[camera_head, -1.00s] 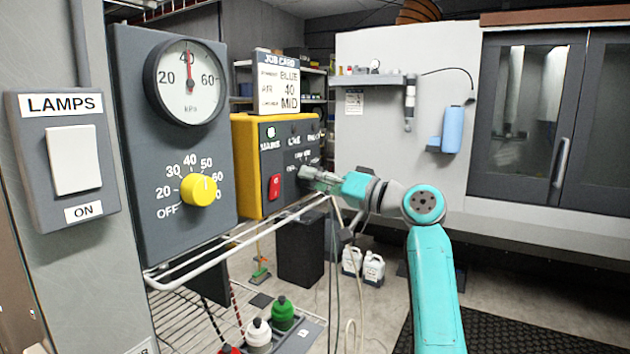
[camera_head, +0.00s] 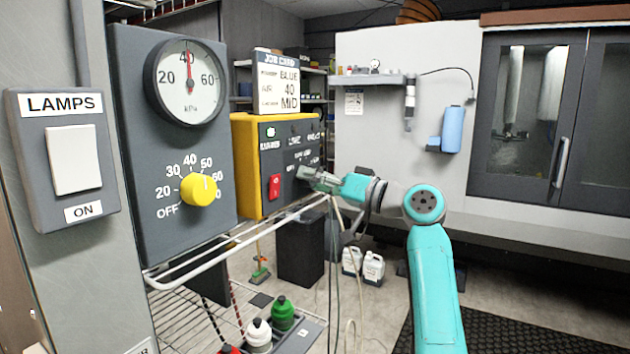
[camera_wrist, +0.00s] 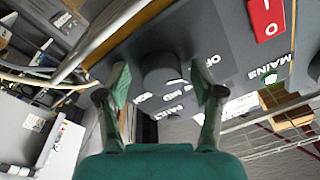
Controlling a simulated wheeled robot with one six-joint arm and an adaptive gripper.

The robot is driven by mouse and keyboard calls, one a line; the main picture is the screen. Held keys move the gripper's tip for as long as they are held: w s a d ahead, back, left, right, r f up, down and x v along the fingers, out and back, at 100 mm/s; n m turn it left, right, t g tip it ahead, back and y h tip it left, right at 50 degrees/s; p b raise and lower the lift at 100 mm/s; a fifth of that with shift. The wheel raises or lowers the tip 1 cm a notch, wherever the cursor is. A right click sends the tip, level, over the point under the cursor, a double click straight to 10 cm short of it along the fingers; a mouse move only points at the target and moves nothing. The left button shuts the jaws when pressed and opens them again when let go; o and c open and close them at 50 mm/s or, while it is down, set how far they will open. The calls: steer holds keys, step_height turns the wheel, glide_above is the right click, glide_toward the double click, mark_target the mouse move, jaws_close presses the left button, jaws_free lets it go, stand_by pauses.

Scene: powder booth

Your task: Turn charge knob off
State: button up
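The charge knob (camera_wrist: 160,69) is a dark round knob on the grey face of the yellow-sided control box (camera_head: 245,165). In the wrist view, OFF, MID and other labels ring it; its exact setting is unclear. My gripper (camera_wrist: 160,82) is open, one finger on each side of the knob with a gap at both sides. Whether the fingertips reach past the knob's front is hard to tell. In the head view my gripper (camera_head: 308,175) is at the panel's lower right and hides the knob.
A red switch (camera_head: 274,187) and a lit green MAINS lamp (camera_wrist: 270,78) share the panel. A yellow dial (camera_head: 199,189) and gauge (camera_head: 188,82) are on the nearer grey box. A white wire rack (camera_head: 240,241) runs below. A job card (camera_head: 278,82) stands on top.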

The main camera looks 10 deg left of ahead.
steer(key=v, duration=1.2)
